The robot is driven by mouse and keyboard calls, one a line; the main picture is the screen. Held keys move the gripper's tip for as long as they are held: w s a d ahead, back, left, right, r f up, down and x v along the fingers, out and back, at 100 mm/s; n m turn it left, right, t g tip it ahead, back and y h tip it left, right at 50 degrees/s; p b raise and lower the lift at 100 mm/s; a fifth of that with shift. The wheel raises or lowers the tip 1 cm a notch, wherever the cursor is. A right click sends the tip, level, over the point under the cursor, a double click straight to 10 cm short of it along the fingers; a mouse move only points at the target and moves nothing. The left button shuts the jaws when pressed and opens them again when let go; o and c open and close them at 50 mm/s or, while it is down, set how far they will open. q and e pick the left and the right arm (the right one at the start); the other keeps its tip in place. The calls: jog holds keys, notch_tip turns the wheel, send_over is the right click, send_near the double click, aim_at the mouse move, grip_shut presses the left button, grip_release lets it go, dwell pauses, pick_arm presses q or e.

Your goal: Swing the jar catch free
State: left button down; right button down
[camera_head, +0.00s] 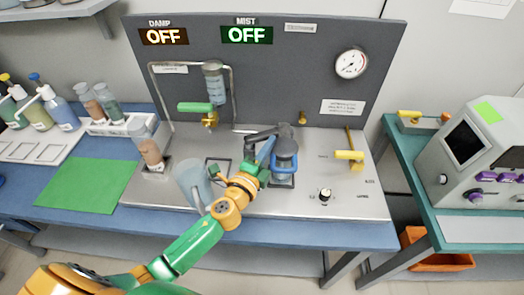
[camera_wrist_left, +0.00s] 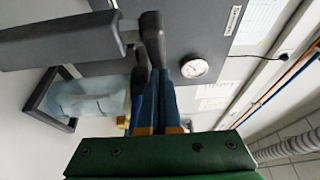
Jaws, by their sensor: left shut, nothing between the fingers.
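The jar (camera_head: 286,164), with a blue band, stands upright on the steel deck in the head view. The catch (camera_head: 262,134) is a dark grey arm at the jar's top. In the left wrist view the dark grey catch (camera_wrist_left: 60,45) is large at upper left, and a pale translucent vessel (camera_wrist_left: 90,97) lies behind it. My left gripper (camera_head: 266,153) is shut and empty, close beside the jar and just below the catch. Its blue fingers (camera_wrist_left: 152,85) reach up to the catch's end in the wrist view; I cannot tell whether they touch. My right gripper is out of view.
A clear beaker (camera_head: 193,184) stands left of my left wrist. A brown-filled bottle (camera_head: 147,148) is farther left. A yellow-handled lever (camera_head: 349,156) and black knob (camera_head: 325,195) are to the right. The back panel (camera_head: 290,75) rises behind, with a gauge (camera_head: 351,63).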

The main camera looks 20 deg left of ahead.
pick_arm(q)
jog(key=shift+w, duration=0.4)
dwell(0.4)
jog(key=shift+f, duration=0.1)
